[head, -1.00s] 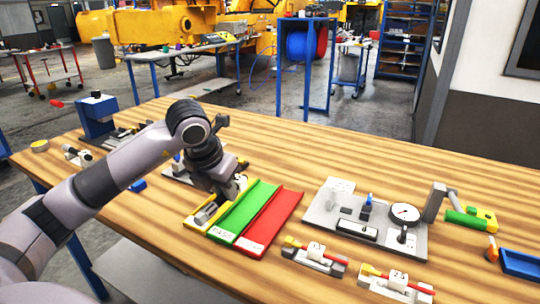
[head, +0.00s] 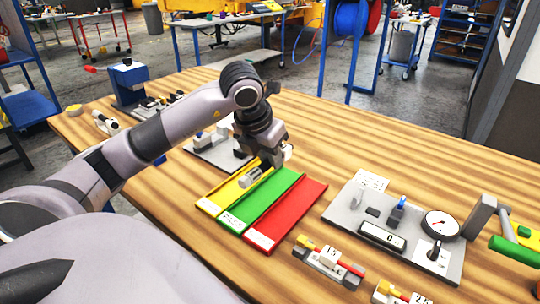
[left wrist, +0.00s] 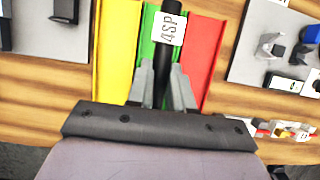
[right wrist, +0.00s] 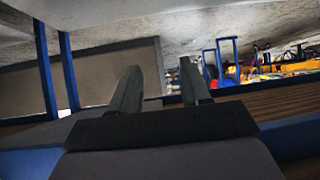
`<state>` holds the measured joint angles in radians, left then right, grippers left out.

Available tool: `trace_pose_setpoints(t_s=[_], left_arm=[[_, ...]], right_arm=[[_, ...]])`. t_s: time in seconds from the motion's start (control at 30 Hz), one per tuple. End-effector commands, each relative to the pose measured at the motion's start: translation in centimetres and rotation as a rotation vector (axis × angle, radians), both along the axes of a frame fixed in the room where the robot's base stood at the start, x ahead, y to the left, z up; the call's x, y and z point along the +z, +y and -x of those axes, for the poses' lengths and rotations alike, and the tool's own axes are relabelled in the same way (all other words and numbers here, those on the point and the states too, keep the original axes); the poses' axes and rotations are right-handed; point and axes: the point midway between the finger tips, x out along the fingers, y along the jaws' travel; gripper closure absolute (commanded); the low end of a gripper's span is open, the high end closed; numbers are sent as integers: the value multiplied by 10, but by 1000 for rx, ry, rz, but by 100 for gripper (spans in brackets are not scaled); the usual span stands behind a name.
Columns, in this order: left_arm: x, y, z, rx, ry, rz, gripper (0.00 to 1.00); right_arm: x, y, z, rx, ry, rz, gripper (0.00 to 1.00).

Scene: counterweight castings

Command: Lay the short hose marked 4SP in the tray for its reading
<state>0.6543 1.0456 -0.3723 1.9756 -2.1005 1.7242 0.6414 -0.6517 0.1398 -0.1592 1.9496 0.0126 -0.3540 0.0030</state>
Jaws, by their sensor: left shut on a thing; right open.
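A short black hose with a white 4SP tag (left wrist: 171,28) is pinched between the fingers of my left gripper (left wrist: 165,92). In the head view its silver end (head: 253,177) sticks out toward the front left, by the yellow and green trays. My left gripper (head: 272,158) is over their far ends. In the left wrist view the hose lines up over the green tray; whether it touches a tray I cannot tell. The yellow (head: 222,190), green (head: 262,202) and red (head: 295,208) trays lie side by side, their front labels too small to read. My right gripper (right wrist: 158,78) is open and empty.
A grey plate with a dial gauge (head: 440,223) and a display (head: 382,236) stands right of the trays. Small tagged stands (head: 330,261) sit in front of it. Another grey fixture plate (head: 212,155) lies behind the trays. The wooden tabletop (head: 390,140) behind the gauge plate is clear.

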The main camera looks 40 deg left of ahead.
Motion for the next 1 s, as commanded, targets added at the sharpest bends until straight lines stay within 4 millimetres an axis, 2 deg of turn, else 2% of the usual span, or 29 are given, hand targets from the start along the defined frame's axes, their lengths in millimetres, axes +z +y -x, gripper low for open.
trace_pose_setpoints(t_s=[0.6,1.0], left_arm=[[-51,0,0,-1,0,0,100],[-56,0,0,0,0,0,100]], right_arm=[[-46,0,0,0,3,-2,53],[-44,1,-3,0,-6,-6,53]])
